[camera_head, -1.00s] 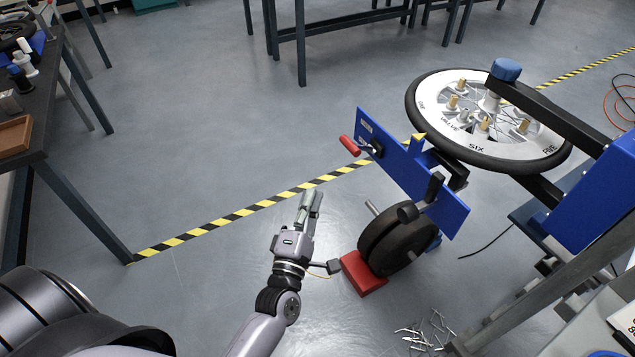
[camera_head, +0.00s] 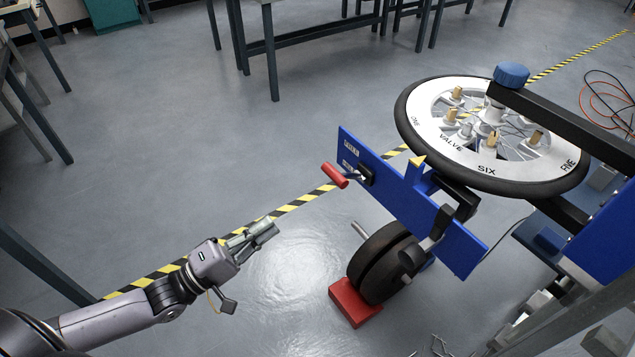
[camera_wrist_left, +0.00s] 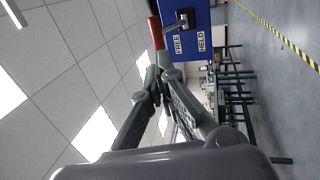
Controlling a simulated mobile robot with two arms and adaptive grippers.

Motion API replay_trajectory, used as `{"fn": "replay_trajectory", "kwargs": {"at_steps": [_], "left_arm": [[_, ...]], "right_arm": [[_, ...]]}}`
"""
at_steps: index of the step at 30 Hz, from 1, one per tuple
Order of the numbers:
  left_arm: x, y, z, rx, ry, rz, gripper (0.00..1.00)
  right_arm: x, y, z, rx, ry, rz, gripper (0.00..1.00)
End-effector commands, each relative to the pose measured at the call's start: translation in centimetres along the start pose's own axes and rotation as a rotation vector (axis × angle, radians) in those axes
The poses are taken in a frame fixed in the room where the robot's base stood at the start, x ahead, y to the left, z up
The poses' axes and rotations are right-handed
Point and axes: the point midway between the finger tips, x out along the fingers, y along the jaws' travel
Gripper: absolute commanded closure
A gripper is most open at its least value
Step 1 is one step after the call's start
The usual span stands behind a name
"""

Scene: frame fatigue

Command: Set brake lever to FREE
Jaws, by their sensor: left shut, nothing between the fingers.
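The brake lever has a red handle (camera_head: 335,175) on a short metal arm, fixed to the left end of a blue panel (camera_head: 395,195). In the left wrist view the red handle (camera_wrist_left: 157,32) shows beyond my fingers, beside labels reading FREE (camera_wrist_left: 178,43) and HELD (camera_wrist_left: 200,42). The handle sits on the FREE label's side of the pivot there, but I cannot tell its exact setting. My left gripper (camera_head: 266,230) is shut and empty, left of and below the handle, pointing right and apart from it. My right gripper is not in view.
A spoked wheel (camera_head: 420,145) lies flat on the stand at right. Below the panel a black roller (camera_head: 385,265) stands by a red block (camera_head: 352,302). Dark benches (camera_head: 320,50) stand at the back. The floor around my left gripper is clear.

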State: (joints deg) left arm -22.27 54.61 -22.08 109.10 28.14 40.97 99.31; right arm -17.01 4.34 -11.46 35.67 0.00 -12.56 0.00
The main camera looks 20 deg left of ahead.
Motion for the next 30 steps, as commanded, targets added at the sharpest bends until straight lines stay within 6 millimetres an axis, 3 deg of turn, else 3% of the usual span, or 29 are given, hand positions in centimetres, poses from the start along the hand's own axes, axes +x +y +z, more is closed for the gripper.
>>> {"fn": "replay_trajectory", "kwargs": {"at_steps": [6,18,24,30], "left_arm": [[3.6,0.3,-0.1,0.003,0.002,0.008,1.0],[11.6,0.3,-0.1,0.003,0.002,0.006,1.0],[13.3,0.2,-0.1,0.003,0.002,0.002,1.0],[13.6,0.1,-0.1,0.002,0.002,0.001,1.0]], "right_arm": [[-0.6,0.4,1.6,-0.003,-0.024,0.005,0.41],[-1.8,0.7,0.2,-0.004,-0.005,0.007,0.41],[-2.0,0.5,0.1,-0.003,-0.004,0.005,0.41],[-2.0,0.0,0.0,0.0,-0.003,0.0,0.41]]}}
